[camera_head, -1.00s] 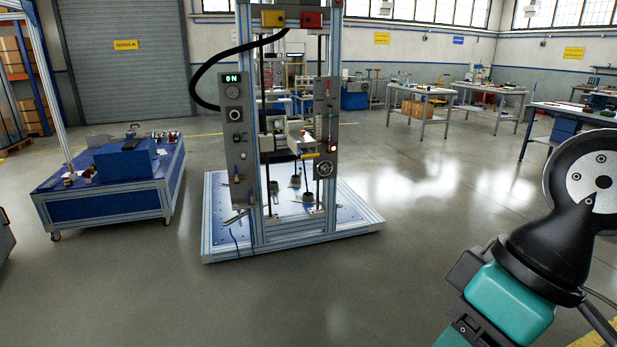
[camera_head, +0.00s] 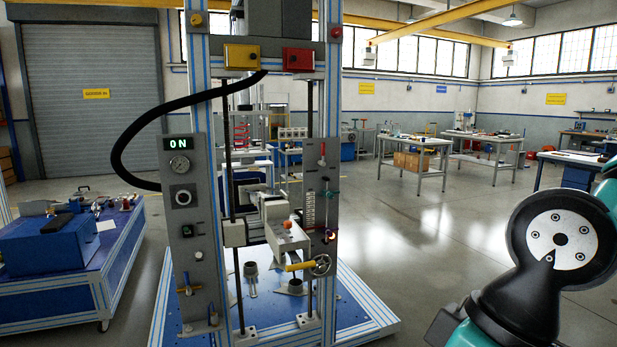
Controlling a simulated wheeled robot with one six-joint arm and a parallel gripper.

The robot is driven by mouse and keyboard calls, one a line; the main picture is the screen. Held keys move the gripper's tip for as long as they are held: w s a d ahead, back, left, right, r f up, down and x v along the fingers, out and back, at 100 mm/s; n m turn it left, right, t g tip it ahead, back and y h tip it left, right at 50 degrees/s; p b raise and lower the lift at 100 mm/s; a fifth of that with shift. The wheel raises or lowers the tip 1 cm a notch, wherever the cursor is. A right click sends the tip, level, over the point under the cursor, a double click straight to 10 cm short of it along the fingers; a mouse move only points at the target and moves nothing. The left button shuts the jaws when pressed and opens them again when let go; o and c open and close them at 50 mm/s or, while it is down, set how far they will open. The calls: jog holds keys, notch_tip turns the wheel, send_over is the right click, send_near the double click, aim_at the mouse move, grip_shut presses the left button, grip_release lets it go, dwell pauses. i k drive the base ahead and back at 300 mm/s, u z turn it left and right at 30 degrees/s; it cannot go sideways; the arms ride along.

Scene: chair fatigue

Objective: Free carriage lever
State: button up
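The test machine is a tall aluminium frame on a blue base (camera_head: 365,322). Its carriage (camera_head: 284,232), a pale grey block with a small red part on top, sits between two dark vertical rods. A yellow lever handle (camera_head: 300,266) lies roughly level at the carriage's lower front, beside a round handwheel (camera_head: 321,265). The right panel (camera_head: 318,210) carries a red-tipped lever, a green-ended part and a lit orange lamp. I cannot tell which lever is the carriage lever. My teal and black arm shows at the right, well apart from the machine; my gripper is out of view.
The left panel (camera_head: 188,235) reads ON, with a gauge and a knob. A black hose (camera_head: 118,140) bulges left of the frame. A blue cart (camera_head: 60,290) stands at the left. Floor to the right is open, with workbenches (camera_head: 420,142) farther back.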

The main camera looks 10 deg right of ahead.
aim_at(323, 153)
jog(key=u, duration=0.2)
jog(key=i, duration=2.25)
jog(key=u, duration=0.25)
